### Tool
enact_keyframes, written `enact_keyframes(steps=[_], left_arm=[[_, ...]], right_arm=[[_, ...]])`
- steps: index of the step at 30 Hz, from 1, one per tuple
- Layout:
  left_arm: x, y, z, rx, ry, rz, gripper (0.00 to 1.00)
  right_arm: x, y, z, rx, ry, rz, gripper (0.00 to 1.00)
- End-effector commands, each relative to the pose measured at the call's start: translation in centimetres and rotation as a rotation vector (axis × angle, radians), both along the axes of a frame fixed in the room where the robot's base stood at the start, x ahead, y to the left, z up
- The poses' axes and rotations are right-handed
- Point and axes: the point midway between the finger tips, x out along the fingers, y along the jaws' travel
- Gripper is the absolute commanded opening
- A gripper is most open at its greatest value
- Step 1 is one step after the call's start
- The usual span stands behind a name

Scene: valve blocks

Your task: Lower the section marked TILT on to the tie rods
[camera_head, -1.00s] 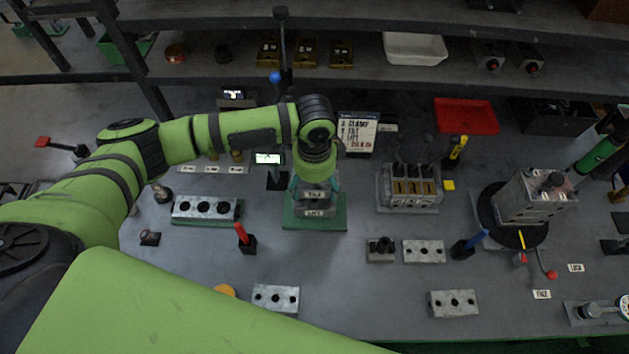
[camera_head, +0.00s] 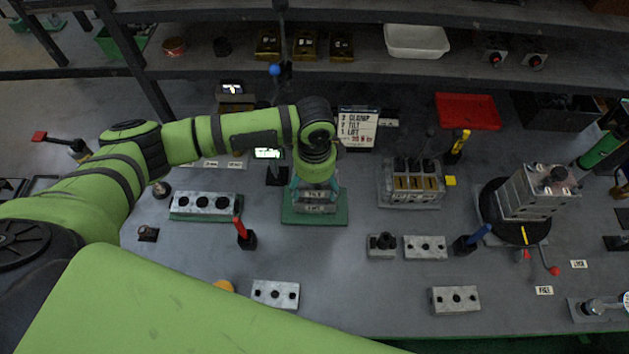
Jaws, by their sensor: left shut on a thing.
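My left gripper (camera_head: 315,187) is shut on the grey section marked TILT (camera_head: 316,196). It holds the section level, right over the grey section marked LIFT (camera_head: 316,209), which sits on a green base (camera_head: 297,218). The two sections look very close together; I cannot tell whether they touch. The tie rods are hard to make out behind the gripper and the sections. My right gripper is not in view.
An order sign (camera_head: 357,129) stands behind the base. A block with brass parts (camera_head: 412,186) is to the right, and a turntable with a valve block (camera_head: 530,192) is further right. A red-handled tool (camera_head: 242,235) stands left of the base.

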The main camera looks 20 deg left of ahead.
Motion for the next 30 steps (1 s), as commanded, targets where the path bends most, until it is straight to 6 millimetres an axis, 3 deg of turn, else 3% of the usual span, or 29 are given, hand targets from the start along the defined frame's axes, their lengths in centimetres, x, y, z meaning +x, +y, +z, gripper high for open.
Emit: enact_keyframes(steps=[10, 11, 12, 23, 30], left_arm=[[0.0, 0.0, -0.9, -0.001, 0.0, 0.0, 0.25], [0.1, 0.0, -0.7, -0.001, -0.001, 0.0, 0.91], [0.1, 0.0, -0.7, -0.001, -0.001, 0.0, 1.0], [-0.1, 0.0, -0.8, 0.0, 0.002, 0.0, 1.0], [0.0, 0.0, 1.9, -0.002, -0.002, -0.001, 1.0]], right_arm=[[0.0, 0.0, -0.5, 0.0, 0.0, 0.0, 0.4], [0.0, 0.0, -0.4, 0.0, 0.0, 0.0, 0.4], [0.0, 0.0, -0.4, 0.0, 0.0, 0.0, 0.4], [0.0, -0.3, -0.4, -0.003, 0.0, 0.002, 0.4], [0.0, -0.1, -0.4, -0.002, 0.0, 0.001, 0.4]])
